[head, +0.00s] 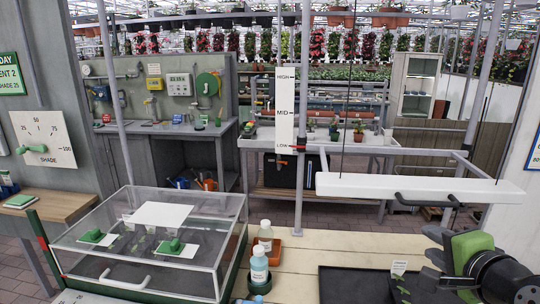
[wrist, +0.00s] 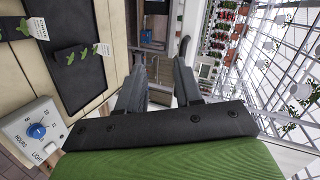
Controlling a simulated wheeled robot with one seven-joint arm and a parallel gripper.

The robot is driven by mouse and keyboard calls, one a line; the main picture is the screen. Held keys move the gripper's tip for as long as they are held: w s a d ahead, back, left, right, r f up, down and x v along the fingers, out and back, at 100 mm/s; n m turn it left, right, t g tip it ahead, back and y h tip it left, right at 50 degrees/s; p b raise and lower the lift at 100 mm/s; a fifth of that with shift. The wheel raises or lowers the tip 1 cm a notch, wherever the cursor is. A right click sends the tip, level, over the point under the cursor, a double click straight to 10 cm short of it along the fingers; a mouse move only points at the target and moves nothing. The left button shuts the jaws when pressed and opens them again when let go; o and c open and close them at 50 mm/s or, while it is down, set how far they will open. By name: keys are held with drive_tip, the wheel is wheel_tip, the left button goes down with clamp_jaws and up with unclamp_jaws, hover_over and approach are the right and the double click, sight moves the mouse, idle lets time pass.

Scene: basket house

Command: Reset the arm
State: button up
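My gripper (head: 428,256) is at the lower right of the head view, with a green and black body behind it. In the wrist view its two dark fingers (wrist: 159,68) stand apart with a clear gap between them, so it is open and holds nothing. A white hanging bar (head: 400,188) with a black handle (head: 426,198) is beyond the gripper in the head view. In the wrist view the curved handle (wrist: 184,46) shows just past the fingertips, apart from them as far as I can tell.
A black tray (head: 345,285) with a label lies on the pale wooden table (head: 315,245). A clear-lidded box (head: 150,240) and bottles (head: 259,265) stand to the left. A control box with a blue knob (wrist: 37,131) shows in the wrist view. A level scale (head: 285,110) stands behind.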

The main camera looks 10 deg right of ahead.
drive_tip(key=s+a+f+n+g+y+p, duration=0.1)
drive_tip(key=a+f+n+g+y, duration=0.1)
drive_tip(key=a+n, duration=0.45)
drive_tip(key=s+a+f+n+g+y+p, duration=0.1)
drive_tip(key=a+f+n+g, duration=0.15)
drive_tip(key=a, duration=0.65)
drive_tip(key=s+a+f+n+g, duration=0.1)
drive_tip(key=s+a+f+n, duration=0.1)
drive_tip(key=s+n, duration=0.2)
drive_tip(key=s+a+f+n+g+p, duration=0.1)
drive_tip(key=s+a+f+n+g, duration=0.1)
drive_tip(key=s, duration=0.5)
drive_tip(key=a+n, duration=0.1)
drive_tip(key=n, duration=0.1)
drive_tip(key=shift+s+n+h, duration=0.15)
drive_tip(key=shift+n+h, duration=0.15)
drive_tip(key=shift+g, duration=0.25)
